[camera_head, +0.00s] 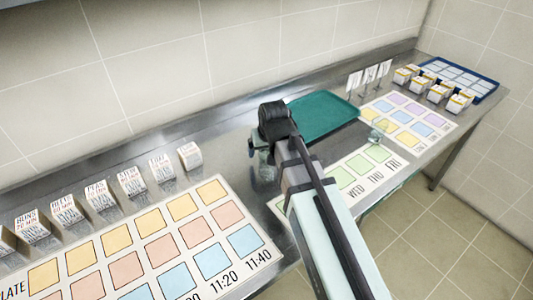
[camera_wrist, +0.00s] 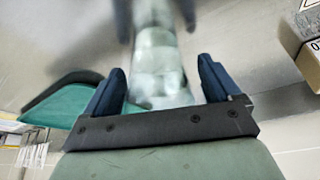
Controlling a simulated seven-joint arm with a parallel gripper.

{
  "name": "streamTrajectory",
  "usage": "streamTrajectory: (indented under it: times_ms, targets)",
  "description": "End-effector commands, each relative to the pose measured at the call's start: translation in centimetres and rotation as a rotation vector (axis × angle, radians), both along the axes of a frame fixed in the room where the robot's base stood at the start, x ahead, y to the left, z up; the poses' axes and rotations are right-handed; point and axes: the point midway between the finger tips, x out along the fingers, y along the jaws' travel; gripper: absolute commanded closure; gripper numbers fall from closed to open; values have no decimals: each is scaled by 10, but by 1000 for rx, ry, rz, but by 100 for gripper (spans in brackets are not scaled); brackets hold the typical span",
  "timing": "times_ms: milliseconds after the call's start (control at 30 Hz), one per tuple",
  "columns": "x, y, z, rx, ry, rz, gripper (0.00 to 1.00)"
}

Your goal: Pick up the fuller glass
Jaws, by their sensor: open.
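A clear glass (camera_wrist: 158,50) stands between the two dark blue fingers of my gripper (camera_wrist: 162,78) in the wrist view. The fingers are apart, with the glass in the gap; contact cannot be made out. Its far end is blurred and its fill level is unclear. In the head view my gripper (camera_head: 266,150) is over the steel counter, left of the green tray, and partly hides a clear glass (camera_head: 267,172). Another small clear object (camera_head: 381,127), perhaps a second glass, is on the right-hand card; its contents are too small to judge.
A green tray (camera_head: 322,115) lies behind my arm, with small sign holders (camera_head: 369,77) to its right. A large colored chart (camera_head: 150,245) and a row of labelled boxes (camera_head: 128,183) fill the left. Small boxes (camera_head: 441,91) and a blue tray (camera_head: 482,87) stand far right.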

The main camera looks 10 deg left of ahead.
Motion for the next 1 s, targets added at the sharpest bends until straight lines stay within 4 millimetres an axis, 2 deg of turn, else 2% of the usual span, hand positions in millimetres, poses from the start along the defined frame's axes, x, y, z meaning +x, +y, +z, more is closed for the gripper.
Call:
streamTrajectory:
  times_ms: [100,767,1000]
  targets:
    - [0,0,0,0,0,0,12]
    - [0,0,1,0,0,0,75]
    - [0,0,1,0,-1,0,76]
